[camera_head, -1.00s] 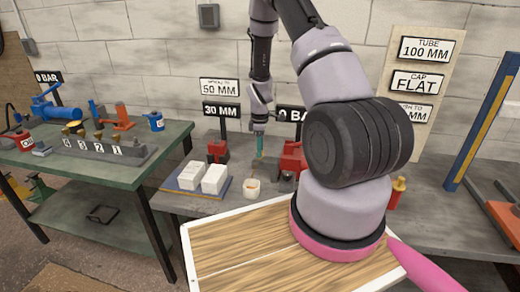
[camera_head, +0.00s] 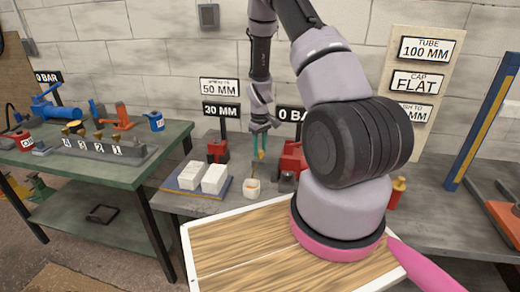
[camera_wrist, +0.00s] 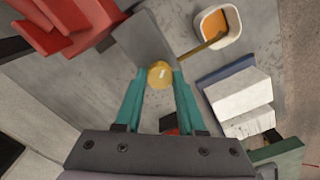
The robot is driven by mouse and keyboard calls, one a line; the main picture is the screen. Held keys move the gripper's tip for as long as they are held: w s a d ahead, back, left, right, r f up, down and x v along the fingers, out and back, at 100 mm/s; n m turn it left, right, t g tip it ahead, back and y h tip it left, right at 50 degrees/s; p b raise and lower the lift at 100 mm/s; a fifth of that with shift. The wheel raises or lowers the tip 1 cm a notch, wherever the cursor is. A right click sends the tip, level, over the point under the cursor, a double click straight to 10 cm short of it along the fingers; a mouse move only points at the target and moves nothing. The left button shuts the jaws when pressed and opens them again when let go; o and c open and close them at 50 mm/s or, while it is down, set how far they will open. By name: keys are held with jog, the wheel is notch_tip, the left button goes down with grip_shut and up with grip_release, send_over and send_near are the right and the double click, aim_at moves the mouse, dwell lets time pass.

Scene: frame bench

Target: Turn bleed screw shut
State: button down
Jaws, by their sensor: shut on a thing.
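The bleed screw (camera_wrist: 160,74) is a round brass head with a pale mark, seen end-on in the wrist view. It sits by the end of a grey block (camera_wrist: 144,42). My gripper (camera_wrist: 162,76) has its teal fingers on either side of the screw head, shut on it. In the head view my gripper (camera_head: 259,157) points down over the back bench; the screw is too small or hidden to make out there.
A white cup (camera_head: 251,187) of orange liquid, with a brush handle in it, stands close by. White blocks (camera_head: 214,179) lie on a blue-edged mat to the left. A red device (camera_head: 293,158) is close on the right. My arm covers much of the bench.

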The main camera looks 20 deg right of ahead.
aim_at(260, 151)
jog(key=m, duration=0.4)
jog(key=shift+m, duration=1.9)
jog(key=c, duration=0.5)
grip_release()
notch_tip(260, 151, up, 11)
